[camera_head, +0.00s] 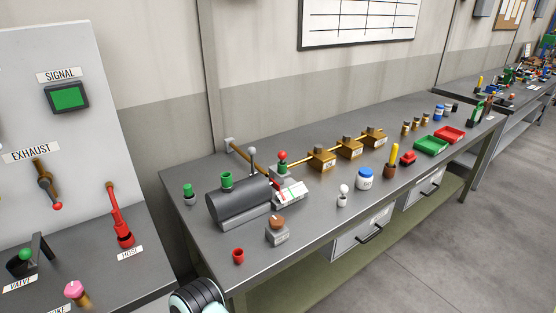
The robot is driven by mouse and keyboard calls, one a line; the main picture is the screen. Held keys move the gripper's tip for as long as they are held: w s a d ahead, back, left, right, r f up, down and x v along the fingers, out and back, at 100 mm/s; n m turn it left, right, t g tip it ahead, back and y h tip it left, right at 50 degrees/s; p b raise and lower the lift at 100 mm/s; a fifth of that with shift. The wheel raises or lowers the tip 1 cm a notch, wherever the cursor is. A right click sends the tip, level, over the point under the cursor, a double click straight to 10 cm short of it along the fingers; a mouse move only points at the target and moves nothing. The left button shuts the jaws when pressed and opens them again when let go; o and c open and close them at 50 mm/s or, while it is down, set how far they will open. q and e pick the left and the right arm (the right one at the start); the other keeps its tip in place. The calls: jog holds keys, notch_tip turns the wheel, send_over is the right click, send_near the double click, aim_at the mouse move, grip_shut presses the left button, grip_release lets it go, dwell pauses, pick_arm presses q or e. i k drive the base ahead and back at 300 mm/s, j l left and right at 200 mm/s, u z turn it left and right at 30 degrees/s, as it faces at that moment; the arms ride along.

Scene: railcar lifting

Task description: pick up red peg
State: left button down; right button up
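A short red peg (238,256), wider at its top, stands upright by itself near the front left edge of the grey workbench (290,255). It is left of a small grey block with a brown knob (277,230) and in front of a dark horizontal tank (238,204). A similar green piece (226,179) is on top of the tank. Another red-topped piece (282,158) stands behind a white-labelled block. A black and white rounded part of my arm shows at the bottom edge, below the red peg. Neither gripper's fingers are in view.
Brass blocks (322,159) on a rod, a blue-and-white jar (364,178), a small white piece (343,195) and green (431,146) and red (450,134) trays stand farther right. A lever panel (50,130) is at left. The bench around the red peg is clear.

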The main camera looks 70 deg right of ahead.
aim_at(283, 155)
jog(key=z, duration=2.55)
jog(key=i+l, duration=0.1)
jog(key=l, duration=0.25)
jog(key=i+l+u, duration=0.1)
jog(key=l, duration=0.25)
jog(key=i+l, duration=0.15)
jog(key=l, duration=0.2)
